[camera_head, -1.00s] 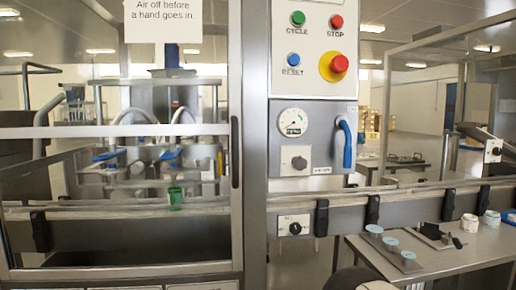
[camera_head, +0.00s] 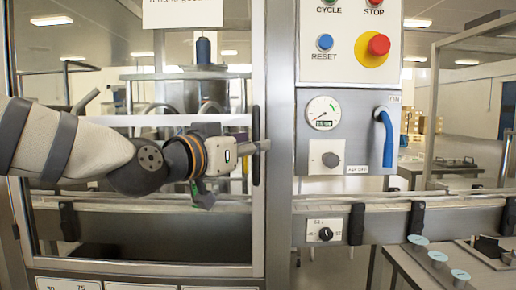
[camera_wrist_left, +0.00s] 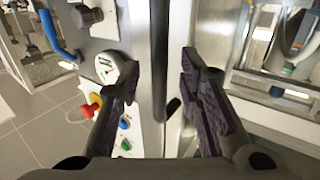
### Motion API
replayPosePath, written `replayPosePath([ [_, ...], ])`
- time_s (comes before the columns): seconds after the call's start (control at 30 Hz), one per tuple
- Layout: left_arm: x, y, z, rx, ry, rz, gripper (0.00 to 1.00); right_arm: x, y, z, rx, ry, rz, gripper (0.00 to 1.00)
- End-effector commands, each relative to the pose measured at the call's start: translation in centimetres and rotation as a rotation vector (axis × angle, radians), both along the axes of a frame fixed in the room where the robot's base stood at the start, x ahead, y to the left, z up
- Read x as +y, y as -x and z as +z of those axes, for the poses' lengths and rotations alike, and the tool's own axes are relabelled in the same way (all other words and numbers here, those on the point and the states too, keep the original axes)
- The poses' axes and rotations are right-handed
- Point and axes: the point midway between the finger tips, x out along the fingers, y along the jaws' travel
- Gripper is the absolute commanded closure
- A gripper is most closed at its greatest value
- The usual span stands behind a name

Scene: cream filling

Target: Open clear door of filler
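The filler's clear door is a large pane in a metal frame (camera_head: 258,215), at the left in the head view, and it looks shut. Its dark upright handle (camera_head: 256,170) is on the frame's right side. My left gripper (camera_head: 262,146) reaches across the front of the door, its fingers at the handle's height and partly covering it. In the left wrist view the left gripper (camera_wrist_left: 158,65) is open, its two dark fingers apart on either side of the steel edge. A dark oblong piece, likely the handle (camera_wrist_left: 173,107), shows between them. I see no contact. My right gripper is out of view.
Right of the door is a panel with a red stop knob (camera_head: 378,44), a gauge (camera_head: 322,113) and a blue lever (camera_head: 386,135). A conveyor rail (camera_head: 385,215) runs across below.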

Motion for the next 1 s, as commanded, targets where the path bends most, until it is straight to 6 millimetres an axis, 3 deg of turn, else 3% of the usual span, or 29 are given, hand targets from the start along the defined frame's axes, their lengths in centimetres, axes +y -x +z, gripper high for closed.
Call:
replayPosePath([
  [0.13,-1.1,-1.7,-0.1,0.001,0.001,0.000,0.67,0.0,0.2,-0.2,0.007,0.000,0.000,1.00],
  [0.43,-1.5,-2.1,0.1,0.001,0.001,0.000,0.67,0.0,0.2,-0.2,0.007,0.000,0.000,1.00],
  [0.47,-1.5,-2.1,0.1,0.001,0.001,0.000,0.69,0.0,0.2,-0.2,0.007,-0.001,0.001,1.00],
  [0.6,-1.4,-2.1,0.1,0.000,0.001,0.000,1.00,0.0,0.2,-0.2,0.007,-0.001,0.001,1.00],
  [1.0,-1.3,-2.0,0.0,0.001,0.002,-0.006,1.00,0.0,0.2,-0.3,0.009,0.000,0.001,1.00],
])
